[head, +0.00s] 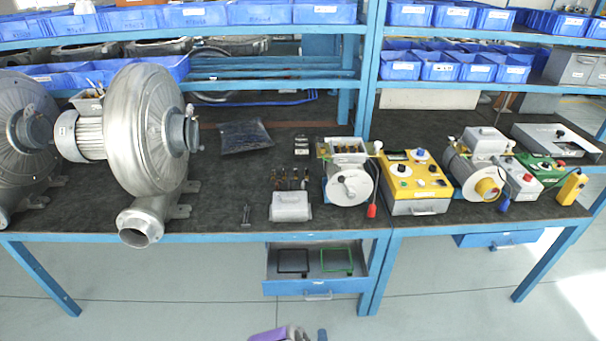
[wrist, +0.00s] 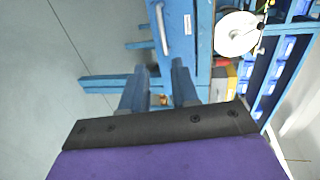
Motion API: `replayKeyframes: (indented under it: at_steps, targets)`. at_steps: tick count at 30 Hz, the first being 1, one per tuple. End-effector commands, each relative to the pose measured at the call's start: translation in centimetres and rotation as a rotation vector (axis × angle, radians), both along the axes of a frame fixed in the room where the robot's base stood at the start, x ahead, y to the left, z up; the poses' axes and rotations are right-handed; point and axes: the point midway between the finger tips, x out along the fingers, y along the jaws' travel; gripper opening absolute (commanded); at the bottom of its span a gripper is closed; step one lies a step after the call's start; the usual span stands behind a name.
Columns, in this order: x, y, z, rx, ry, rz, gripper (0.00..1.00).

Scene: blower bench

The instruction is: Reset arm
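My gripper (wrist: 159,66) shows in the wrist view as two blue fingers with a clear gap between them. It is open, and nothing is held between the fingers. Behind the fingers are the blue bench frame and the floor.
The blue bench (head: 230,236) carries a large grey blower (head: 140,130), a motor (head: 348,185), a yellow control box (head: 415,185) and several smaller units. An open drawer (head: 318,287) with a black and a green frame sticks out below. Floor in front is clear.

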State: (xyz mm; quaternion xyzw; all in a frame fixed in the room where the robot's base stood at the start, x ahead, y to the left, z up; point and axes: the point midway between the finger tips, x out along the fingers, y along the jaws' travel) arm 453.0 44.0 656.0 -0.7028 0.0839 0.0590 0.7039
Motion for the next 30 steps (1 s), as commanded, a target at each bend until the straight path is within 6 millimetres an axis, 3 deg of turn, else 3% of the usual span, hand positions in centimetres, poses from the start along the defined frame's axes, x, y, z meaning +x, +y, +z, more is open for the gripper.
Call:
replayKeyframes:
  at_steps: [4, 8, 17, 23, 30]
  targets:
    - [0.2, 0.7, -0.3, 0.007, 0.025, -0.010, 0.29]
    - [0.5, 2.8, -1.2, 0.020, 0.110, -0.032, 0.29]
    - [1.8, 10.9, -1.2, 0.047, 0.393, 0.002, 0.29]
    - [2.7, 16.1, 1.4, 0.045, 0.547, 0.105, 0.29]
    - [3.2, 20.8, 6.9, 0.011, 0.685, 0.287, 0.29]
